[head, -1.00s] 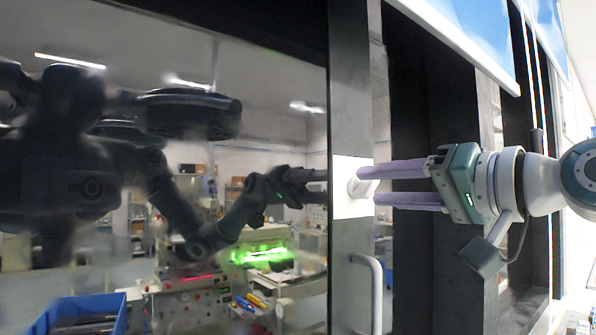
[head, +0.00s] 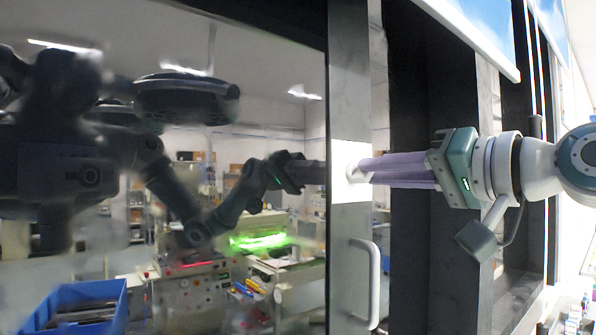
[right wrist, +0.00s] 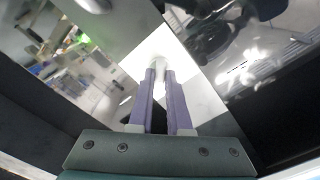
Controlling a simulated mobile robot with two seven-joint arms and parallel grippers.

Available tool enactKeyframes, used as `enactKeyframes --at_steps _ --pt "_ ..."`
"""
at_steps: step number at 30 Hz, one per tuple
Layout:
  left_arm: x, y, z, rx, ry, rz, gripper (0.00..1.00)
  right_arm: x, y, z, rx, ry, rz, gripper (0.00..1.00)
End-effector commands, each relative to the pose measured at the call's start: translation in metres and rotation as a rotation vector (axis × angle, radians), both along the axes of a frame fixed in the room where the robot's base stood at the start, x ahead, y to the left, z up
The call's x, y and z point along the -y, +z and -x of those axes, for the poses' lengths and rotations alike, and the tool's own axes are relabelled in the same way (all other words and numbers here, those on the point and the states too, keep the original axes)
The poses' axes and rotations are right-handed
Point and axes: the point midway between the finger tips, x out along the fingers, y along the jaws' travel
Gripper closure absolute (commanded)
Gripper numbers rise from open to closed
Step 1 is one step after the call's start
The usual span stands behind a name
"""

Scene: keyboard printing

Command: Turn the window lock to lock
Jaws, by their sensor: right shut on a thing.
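The window lock is a white knob (head: 354,172) on a white square plate (head: 345,157), fixed to the grey upright frame between the glass panes. My right gripper (head: 364,171) comes in from the right with its long purple fingers shut on the knob. In the right wrist view, the two fingertips (right wrist: 161,72) close on either side of the white lock knob (right wrist: 158,62), and the fingers hide part of it. The knob's exact turn angle is hard to tell. My left gripper is not seen directly; only a dark reflection of me shows in the glass.
A white pull handle (head: 374,283) stands out from the frame below the lock. Dark upright window frames (head: 430,120) lie behind my right gripper. The glass pane (head: 270,60) fills the left, mirroring a blue bin (head: 75,305) and machines.

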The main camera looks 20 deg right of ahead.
Motion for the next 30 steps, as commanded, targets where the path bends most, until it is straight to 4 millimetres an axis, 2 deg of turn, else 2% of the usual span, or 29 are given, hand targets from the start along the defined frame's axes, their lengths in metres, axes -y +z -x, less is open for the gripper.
enactKeyframes --at_steps 8,14,30 --pt "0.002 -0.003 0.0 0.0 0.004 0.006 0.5 0.0 -0.001 0.0 0.008 0.0 0.024 1.0" --pt "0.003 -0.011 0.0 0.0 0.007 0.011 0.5 0.0 -0.002 0.0 0.038 -0.001 0.111 1.0" --pt "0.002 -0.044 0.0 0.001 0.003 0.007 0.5 0.001 -0.002 0.0 0.198 -0.001 0.567 1.0"
